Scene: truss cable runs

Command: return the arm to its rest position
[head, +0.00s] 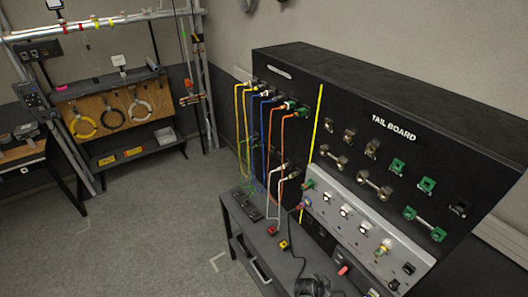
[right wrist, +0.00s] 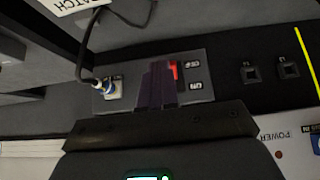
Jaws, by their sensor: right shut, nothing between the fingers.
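My right gripper (right wrist: 157,86) shows in the right wrist view. Its two dark purple fingers are together with nothing between them. They are in front of a small grey switch plate (right wrist: 200,88) marked ON and OFF. A red switch (right wrist: 174,72) shows just beside the fingertips and is partly hidden by them. I cannot tell whether the fingers touch it. In the head view I cannot make out the right gripper clearly. My left gripper is in neither view.
A black TAIL BOARD panel (head: 292,55) stands at the right, with several coloured cables at its left. A dark bench (head: 262,252) stands before it. A dark cable (right wrist: 86,62) runs to a connector (right wrist: 112,88) left of the fingers. The carpet (head: 150,235) is clear.

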